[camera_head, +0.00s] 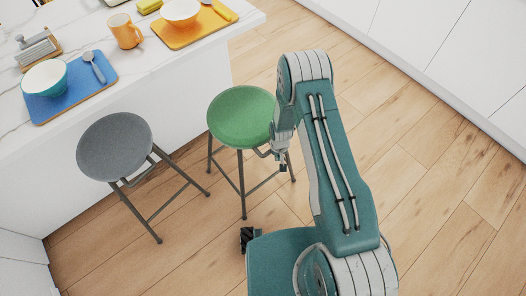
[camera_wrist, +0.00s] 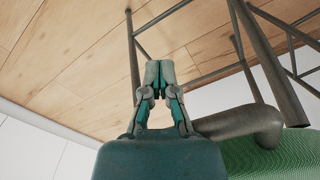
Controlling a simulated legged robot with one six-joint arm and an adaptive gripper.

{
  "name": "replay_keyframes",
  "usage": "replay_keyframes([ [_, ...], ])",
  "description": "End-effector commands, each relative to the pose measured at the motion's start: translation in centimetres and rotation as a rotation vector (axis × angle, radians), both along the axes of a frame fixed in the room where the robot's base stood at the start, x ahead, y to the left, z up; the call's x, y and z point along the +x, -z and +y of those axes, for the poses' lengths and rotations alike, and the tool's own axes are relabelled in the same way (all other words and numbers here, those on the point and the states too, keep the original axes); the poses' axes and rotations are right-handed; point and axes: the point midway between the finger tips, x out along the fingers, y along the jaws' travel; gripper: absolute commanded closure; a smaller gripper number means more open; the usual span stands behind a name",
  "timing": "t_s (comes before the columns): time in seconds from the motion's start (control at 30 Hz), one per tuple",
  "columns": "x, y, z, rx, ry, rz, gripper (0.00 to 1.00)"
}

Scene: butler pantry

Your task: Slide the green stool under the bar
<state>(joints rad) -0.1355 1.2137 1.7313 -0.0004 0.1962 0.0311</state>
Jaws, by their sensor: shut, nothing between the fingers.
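The green stool (camera_head: 241,117) has a round green seat and dark metal legs. It stands upright on the floor in front of the bar (camera_head: 148,75), and its seat is in the open, not under the counter. In the wrist view, part of its green seat (camera_wrist: 280,155) shows at the lower right, with dark legs and rails above. My gripper (camera_head: 283,166) is low at the stool's right side, below seat height. Its fingers (camera_wrist: 160,70) are shut and empty, close to the legs. I cannot tell whether it touches the stool.
A grey stool (camera_head: 114,147) stands left of the green one. White cabinets (camera_head: 440,45) line the right. Wooden floor (camera_head: 440,170) is clear between.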

Motion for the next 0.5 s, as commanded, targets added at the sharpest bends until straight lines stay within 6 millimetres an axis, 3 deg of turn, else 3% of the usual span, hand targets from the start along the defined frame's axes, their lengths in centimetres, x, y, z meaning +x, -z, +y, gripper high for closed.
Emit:
replay_keyframes([
  [0.2, 1.13, -0.03, 0.76, 0.000, 0.000, -0.004, 1.00],
  [0.5, 1.25, -0.04, 0.87, 0.000, 0.000, -0.003, 1.00],
])
